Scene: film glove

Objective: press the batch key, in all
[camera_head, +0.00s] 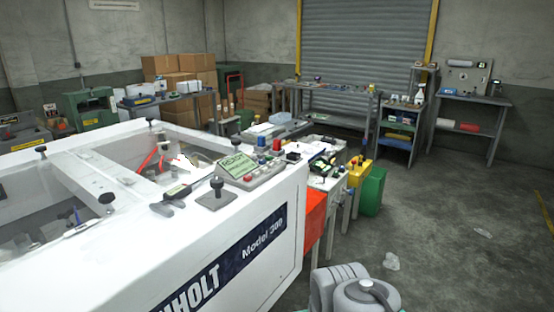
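A control panel (262,176) with a green screen (237,165) stands on the near right corner of a white machine (262,222) marked "Model 300". The panel carries several small buttons, among them a red one and a blue one. They are too small to read, so I cannot tell which is the batch key. My gripper is not in view; only a grey rounded part, apparently of my own arm, shows at the bottom edge, well apart from the panel.
A black knob on a post (216,194) stands just left of the panel, with a dark-handled tool (172,197) beside it. An orange bin (314,220), a yellow box (358,171) and a green bin (373,191) stand beyond. The floor (450,240) at right is mostly clear.

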